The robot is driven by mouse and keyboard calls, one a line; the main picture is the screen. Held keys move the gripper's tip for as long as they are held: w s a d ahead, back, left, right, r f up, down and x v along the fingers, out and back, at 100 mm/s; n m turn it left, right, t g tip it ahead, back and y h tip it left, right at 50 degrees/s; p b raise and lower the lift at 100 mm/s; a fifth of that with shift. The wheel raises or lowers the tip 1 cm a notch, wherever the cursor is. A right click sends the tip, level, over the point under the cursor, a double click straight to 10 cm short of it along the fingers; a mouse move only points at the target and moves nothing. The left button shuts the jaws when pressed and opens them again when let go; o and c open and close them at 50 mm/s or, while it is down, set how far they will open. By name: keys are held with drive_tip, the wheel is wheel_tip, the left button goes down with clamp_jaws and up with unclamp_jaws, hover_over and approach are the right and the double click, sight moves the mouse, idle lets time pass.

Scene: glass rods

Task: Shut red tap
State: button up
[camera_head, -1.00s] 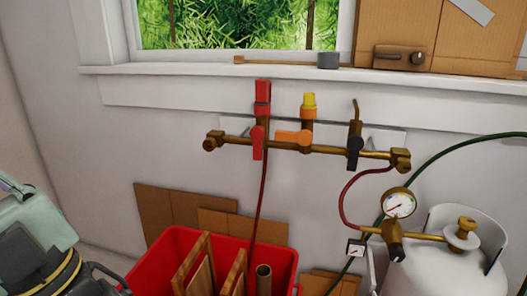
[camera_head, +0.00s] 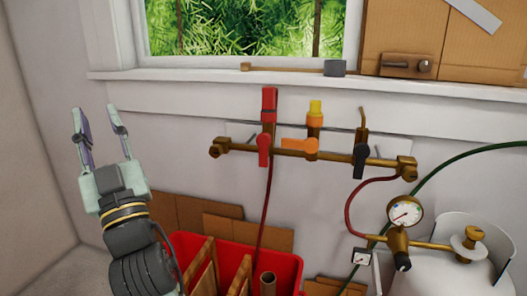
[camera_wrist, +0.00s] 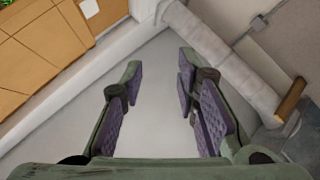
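The red tap handle (camera_head: 264,150) hangs downward from the brass manifold (camera_head: 340,158) on the white wall, below a red fitting (camera_head: 269,103). An orange tap handle (camera_head: 299,145) lies sideways along the manifold, and a black handle (camera_head: 361,160) points down. My gripper (camera_head: 98,120) is at the left in the head view, fingers pointing up, well apart from the red tap. Its fingers are open and empty, as the wrist view (camera_wrist: 158,85) also shows. The taps do not show in the wrist view.
A red crate (camera_head: 205,240) with wooden boards stands below the manifold. A pressure gauge (camera_head: 404,212) and white gas cylinder (camera_head: 455,270) are at the right. A red hose (camera_head: 266,205) hangs from the red tap. The window sill (camera_head: 210,78) runs above. The wall left of the taps is clear.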

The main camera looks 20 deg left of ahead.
drive_tip(key=shift+o, duration=1.1)
drive_tip(key=w+d+f+m+t+h, duration=0.1)
drive_tip(key=w+d+f+m+h, duration=0.1)
drive_tip(key=w+h, duration=0.3)
drive_tip(key=w+d+f+m+t+h, duration=0.2)
drive_tip(key=w+f+m+h, duration=0.1)
drive_tip(key=w, duration=0.5)
drive_tip(key=shift+w+f+m+h, duration=0.3)
drive_tip(key=shift+f+m+h, duration=0.1)
drive_tip(key=shift+f+h, duration=0.5)
drive_tip(key=m+g+h, duration=0.2)
drive_tip(key=m+h, duration=0.4)
drive_tip(key=h, duration=0.5)
approach(263, 153)
drive_tip(key=w+p, duration=0.2)
drive_tip(key=w, duration=0.9)
clamp_jaws()
